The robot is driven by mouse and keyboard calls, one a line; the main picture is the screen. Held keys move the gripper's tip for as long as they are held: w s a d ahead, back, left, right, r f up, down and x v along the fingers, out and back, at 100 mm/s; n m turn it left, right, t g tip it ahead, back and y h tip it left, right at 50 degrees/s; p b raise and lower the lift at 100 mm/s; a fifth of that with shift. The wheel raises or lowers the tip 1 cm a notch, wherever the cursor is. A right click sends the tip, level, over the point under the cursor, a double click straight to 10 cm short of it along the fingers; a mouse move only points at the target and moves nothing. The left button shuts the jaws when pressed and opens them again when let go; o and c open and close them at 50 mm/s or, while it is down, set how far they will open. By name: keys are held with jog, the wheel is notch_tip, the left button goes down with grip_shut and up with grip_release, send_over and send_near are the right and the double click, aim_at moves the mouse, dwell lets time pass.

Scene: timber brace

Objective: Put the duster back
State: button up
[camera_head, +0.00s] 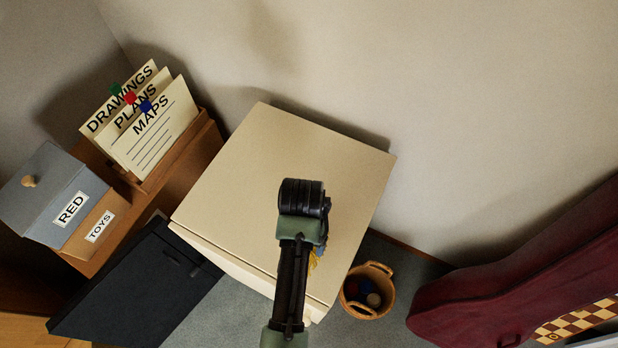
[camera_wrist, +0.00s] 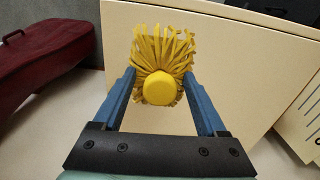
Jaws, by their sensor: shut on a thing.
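The duster (camera_wrist: 160,85) is yellow, with a round knob end toward the wrist camera and a fringe of strands beyond it. My gripper (camera_wrist: 160,80) has blue fingers on both sides of the duster and is shut on it. In the head view my arm hides most of the duster; a small yellow patch (camera_head: 312,262) shows beside the wrist, in front of the cream cabinet (camera_head: 250,165). The cream cabinet face lies behind the duster in the wrist view (camera_wrist: 245,75). I cannot tell whether the duster touches it.
Left of the cabinet are a grey box labelled RED (camera_head: 62,200), a TOYS box (camera_head: 98,226), and a rack of DRAWINGS, PLANS and MAPS cards (camera_head: 150,125). A basket with balls (camera_head: 368,290) stands right of the cabinet. A dark red case (camera_head: 530,265) lies at right.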

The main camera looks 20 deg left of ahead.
jog(key=shift+f, duration=3.35)
jog(key=shift+f, duration=0.2)
jog(key=o, duration=1.4)
jog(key=shift+r, duration=0.15)
notch_tip(320, 180, up, 12)
jog(key=shift+r, duration=0.1)
